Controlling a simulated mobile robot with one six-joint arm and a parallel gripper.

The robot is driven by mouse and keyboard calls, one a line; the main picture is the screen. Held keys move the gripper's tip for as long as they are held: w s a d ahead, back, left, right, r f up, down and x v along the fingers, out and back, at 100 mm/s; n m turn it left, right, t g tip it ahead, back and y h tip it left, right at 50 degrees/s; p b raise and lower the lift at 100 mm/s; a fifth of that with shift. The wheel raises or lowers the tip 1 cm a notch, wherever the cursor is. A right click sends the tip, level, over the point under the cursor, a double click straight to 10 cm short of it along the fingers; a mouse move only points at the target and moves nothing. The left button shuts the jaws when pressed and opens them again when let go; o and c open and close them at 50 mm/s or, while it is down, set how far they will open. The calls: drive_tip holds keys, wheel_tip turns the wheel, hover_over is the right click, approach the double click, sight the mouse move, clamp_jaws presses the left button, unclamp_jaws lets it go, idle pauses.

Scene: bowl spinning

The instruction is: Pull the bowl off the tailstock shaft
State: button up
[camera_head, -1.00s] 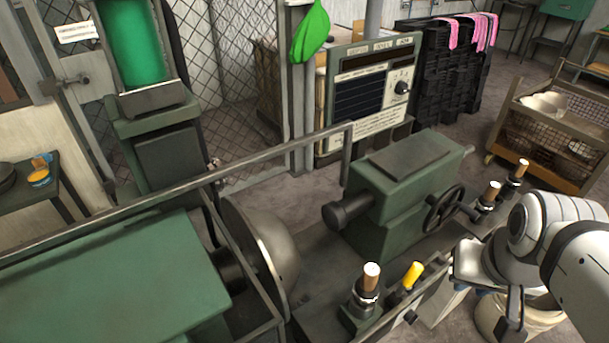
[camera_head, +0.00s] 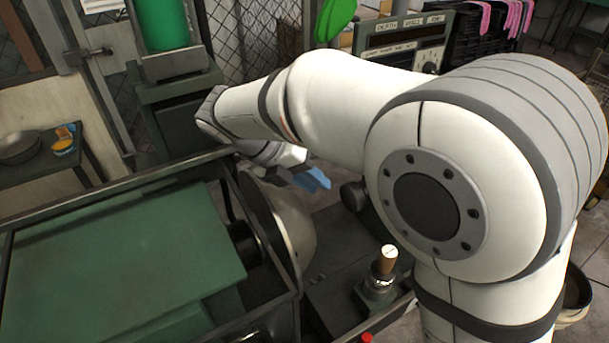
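The metal bowl (camera_head: 296,222) is at the headstock side of the green lathe, its rim facing the headstock and its rounded back facing the tailstock. My gripper (camera_head: 312,179) is above and just behind the bowl's rounded side, with blue fingertips showing. I cannot tell whether it touches the bowl or how wide its fingers are. The dark end of the tailstock shaft (camera_head: 352,195) shows to the right of the bowl, with a gap between them. My arm hides most of the tailstock.
The green headstock cover (camera_head: 120,265) and a dark guard rail frame (camera_head: 110,190) are at the left. A wooden-topped handle (camera_head: 388,258) stands in front of the tailstock. A control panel (camera_head: 405,45) is behind. A side table (camera_head: 40,165) stands far left.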

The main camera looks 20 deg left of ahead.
drive_tip(key=a+n, duration=0.2)
drive_tip(key=b, duration=0.6)
approach(343, 209)
wheel_tip(343, 209, down, 3)
drive_tip(key=d, duration=0.2)
drive_tip(key=shift+w+d+f, duration=0.25)
drive_tip(key=shift+w+f, duration=0.05)
drive_tip(key=shift+w, duration=0.1)
drive_tip(key=shift+w+d+f, duration=0.25)
drive_tip(key=shift+w+d, duration=0.05)
drive_tip(key=shift+w, duration=0.15)
drive_tip(key=shift+p, duration=0.9)
drive_tip(key=shift+x, duration=2.25)
drive_tip(key=shift+w, duration=0.1)
drive_tip(key=shift+c, duration=0.3)
clamp_jaws()
